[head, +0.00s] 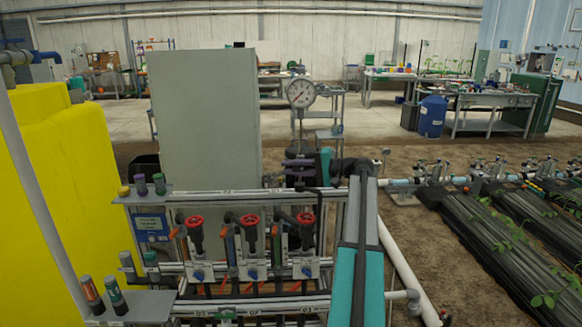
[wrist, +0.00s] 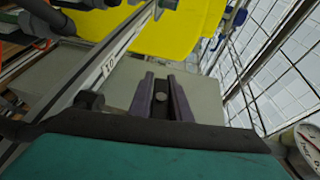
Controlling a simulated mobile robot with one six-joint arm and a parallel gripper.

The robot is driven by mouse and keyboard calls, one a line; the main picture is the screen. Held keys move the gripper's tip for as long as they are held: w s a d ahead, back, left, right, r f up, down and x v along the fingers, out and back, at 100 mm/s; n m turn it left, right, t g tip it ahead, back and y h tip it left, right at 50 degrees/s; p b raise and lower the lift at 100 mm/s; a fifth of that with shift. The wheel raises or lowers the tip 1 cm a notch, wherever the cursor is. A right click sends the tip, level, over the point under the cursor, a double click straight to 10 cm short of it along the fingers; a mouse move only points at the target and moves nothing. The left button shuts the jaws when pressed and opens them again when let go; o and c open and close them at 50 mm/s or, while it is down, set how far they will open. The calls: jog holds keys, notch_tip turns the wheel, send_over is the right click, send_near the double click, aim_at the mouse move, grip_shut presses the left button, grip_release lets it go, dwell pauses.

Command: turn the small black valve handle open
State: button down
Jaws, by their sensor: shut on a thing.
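My gripper (head: 299,162) shows in the head view as purple fingers above the top rail of the skid, just below the pressure gauge. In the wrist view its two purple fingers (wrist: 161,90) are shut on a small dark piece with a round grey bolt head between them, which looks like the black valve handle (wrist: 160,106). Most of the handle is hidden by my fingers and wrist. In the head view I cannot make out the handle apart from the dark parts under the gripper, so its exact angle is unclear.
Red handwheels (head: 249,220) stand in a row on the skid below. A pressure gauge (head: 301,93) on a stem rises close to my gripper. A tall grey cabinet (head: 204,115) stands behind, a yellow tank (head: 55,190) at left. Bottles stand on the left shelves.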

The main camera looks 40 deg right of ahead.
aim_at(301, 170)
jog(key=n+g+h+p, duration=0.1)
jog(key=g, duration=0.1)
jog(key=f+g+h+p, duration=0.1)
jog(key=g+h, duration=0.1)
jog(key=s+d+f+n+g+h+p, duration=0.1)
jog(key=g+h+p, duration=0.1)
jog(key=shift+n+g, duration=0.3)
jog(key=g+h, duration=0.1)
jog(key=g+h+p, duration=0.1)
jog(key=d+h+p, duration=0.1)
jog(key=shift+s+f+n+g, duration=0.35)
jog(key=shift+n+g, duration=0.05)
jog(key=shift+s+d+f+n+g+h+p, duration=0.1)
jog(key=shift+s+d+n+g+h+p, duration=0.15)
jog(key=shift+g+h, duration=0.25)
jog(key=shift+d+f+n+g+h+p, duration=0.1)
jog(key=shift+g+h+p, duration=0.25)
jog(key=shift+h, duration=0.25)
jog(key=shift+s, duration=0.1)
jog(key=c, duration=1.7)
grip_release()
jog(key=shift+r, duration=0.1)
